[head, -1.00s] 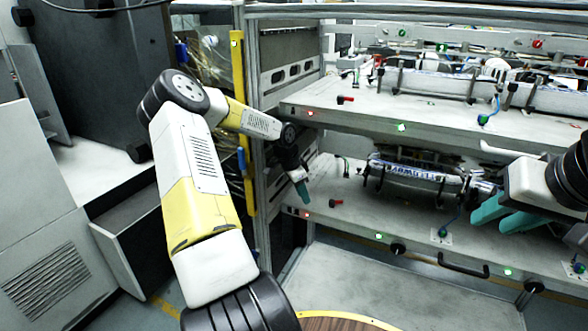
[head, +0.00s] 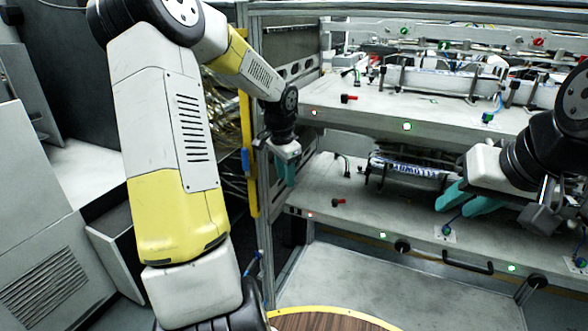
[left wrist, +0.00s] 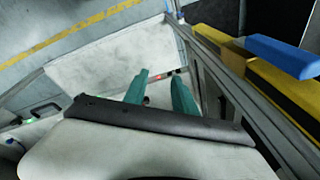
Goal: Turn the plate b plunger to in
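Two pale plates are stacked in a frame: an upper plate (head: 365,115) and a lower plate (head: 325,187). No readable label shows which is plate b. Black round knobs (head: 402,246) sit on the lower plate's front edge, and red-handled pieces stand on the upper plate (head: 349,98) and lower plate (head: 339,201); I cannot tell which is the plunger. My left gripper (head: 285,172), teal-fingered, points down near the frame's left post. In the left wrist view its fingers (left wrist: 160,92) are apart and empty. My right gripper (head: 467,203) is open over the lower plate's right part.
A metal cylinder with printed label (head: 405,170) lies on the lower plate, left of my right gripper. A yellow post with a blue handle (head: 246,160) stands left of my left gripper. A black bar handle (head: 468,263) is below. The lower plate's left part is mostly clear.

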